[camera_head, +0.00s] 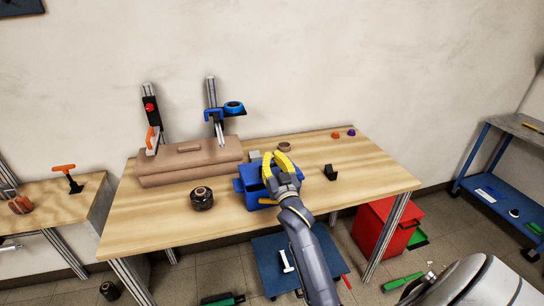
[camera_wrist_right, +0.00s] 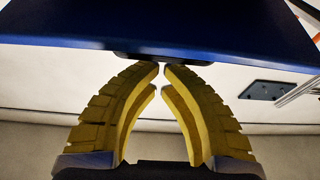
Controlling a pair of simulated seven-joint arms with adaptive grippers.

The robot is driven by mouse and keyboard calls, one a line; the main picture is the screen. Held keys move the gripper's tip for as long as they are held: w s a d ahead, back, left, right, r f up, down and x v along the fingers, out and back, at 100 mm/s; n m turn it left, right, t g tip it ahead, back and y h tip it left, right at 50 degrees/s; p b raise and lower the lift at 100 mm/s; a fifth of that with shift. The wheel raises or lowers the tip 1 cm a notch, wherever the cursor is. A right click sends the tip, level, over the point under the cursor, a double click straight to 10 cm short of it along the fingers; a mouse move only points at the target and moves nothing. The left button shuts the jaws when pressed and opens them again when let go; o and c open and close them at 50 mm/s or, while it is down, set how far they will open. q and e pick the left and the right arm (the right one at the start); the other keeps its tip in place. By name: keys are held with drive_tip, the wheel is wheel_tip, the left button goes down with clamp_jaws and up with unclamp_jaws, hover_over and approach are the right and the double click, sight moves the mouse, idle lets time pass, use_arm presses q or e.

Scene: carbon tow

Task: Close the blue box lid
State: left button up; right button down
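The blue box (camera_head: 254,190) sits near the middle of the wooden table, partly hidden behind my right gripper and forearm. My right gripper (camera_head: 274,154) is over the box, with its yellow fingers pointing toward the back of the table. In the right wrist view, the two curved fingertips (camera_wrist_right: 162,67) are almost together, with nothing clearly held between them. A flat blue panel (camera_wrist_right: 160,25) fills the top of that view. The tips are at a dark piece on its edge; I cannot tell if they touch. The lid's angle is unclear in the head view. My left gripper is not in view.
A brown case (camera_head: 190,165) lies left of the box. A dark spool (camera_head: 201,198) stands left of the box, and a small black block (camera_head: 330,172) lies to its right. Two upright stands (camera_head: 212,112) rise behind the case. The table's right part is mostly clear.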

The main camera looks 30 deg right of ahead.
drive_tip(key=shift+f, duration=0.15)
drive_tip(key=shift+s+a+f, duration=0.15)
drive_tip(key=shift+s+f, duration=0.35)
drive_tip(key=shift+f, duration=0.25)
drive_tip(key=shift+s+a+f, duration=0.1)
drive_tip(key=shift+s+f, duration=0.4)
drive_tip(key=shift+f, duration=0.25)
